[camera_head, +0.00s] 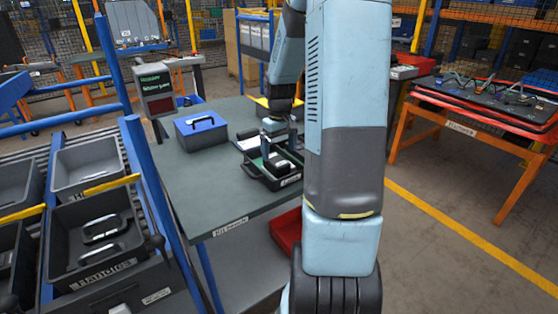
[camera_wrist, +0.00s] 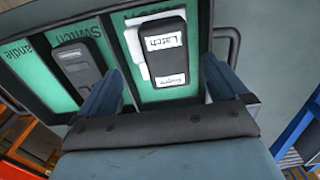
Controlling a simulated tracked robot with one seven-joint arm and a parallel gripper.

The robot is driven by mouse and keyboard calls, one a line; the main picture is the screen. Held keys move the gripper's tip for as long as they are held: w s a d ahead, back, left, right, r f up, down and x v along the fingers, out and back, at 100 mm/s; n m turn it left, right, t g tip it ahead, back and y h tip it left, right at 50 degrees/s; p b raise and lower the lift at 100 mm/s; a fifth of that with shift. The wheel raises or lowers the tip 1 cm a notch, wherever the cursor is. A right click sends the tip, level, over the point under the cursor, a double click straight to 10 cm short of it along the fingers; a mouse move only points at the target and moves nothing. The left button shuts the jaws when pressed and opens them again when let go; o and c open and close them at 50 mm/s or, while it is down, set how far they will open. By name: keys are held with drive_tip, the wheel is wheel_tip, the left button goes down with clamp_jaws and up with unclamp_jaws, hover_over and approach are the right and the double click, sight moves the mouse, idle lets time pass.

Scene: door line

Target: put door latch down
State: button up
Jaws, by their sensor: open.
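The door latch (camera_wrist: 165,52) is a dark block with white labels, one reading "Latch". In the wrist view it lies in the right-hand green-lined compartment of a dark tray (camera_wrist: 128,14), partly over a white patch. My gripper (camera_wrist: 160,76) is open, with one finger to each side of the latch's near end and a gap visible on both sides. A dark switch block (camera_wrist: 78,68) lies in the compartment marked "Switch" to the left. In the head view the tray (camera_head: 262,181) sits on the table, and my arm partly hides it and the gripper.
The grey-green table (camera_head: 210,195) has free room in front of the tray. A blue-grey box (camera_head: 200,131) with a handle stands left of it. Grey bins (camera_head: 92,165) with handles stand at the left beside blue posts. A red bin (camera_head: 288,232) is below the table edge.

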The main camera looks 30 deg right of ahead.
sight(279, 159)
wheel_tip(279, 159, up, 5)
drive_tip(key=s+a+r+t+h, duration=0.1)
drive_tip(key=s+a+r+t, duration=0.2)
drive_tip(key=s+a+r, duration=0.85)
drive_tip(key=s+a+r+t, duration=0.1)
drive_tip(key=s+a+r, duration=0.1)
drive_tip(key=s, duration=0.3)
drive_tip(key=s+a+r+t+y, duration=0.1)
drive_tip(key=s+a+r, duration=0.2)
drive_tip(key=s+a, duration=0.2)
drive_tip(key=shift+s+a+t, duration=0.15)
drive_tip(key=shift+s+t, duration=0.15)
drive_tip(key=shift+s, duration=0.25)
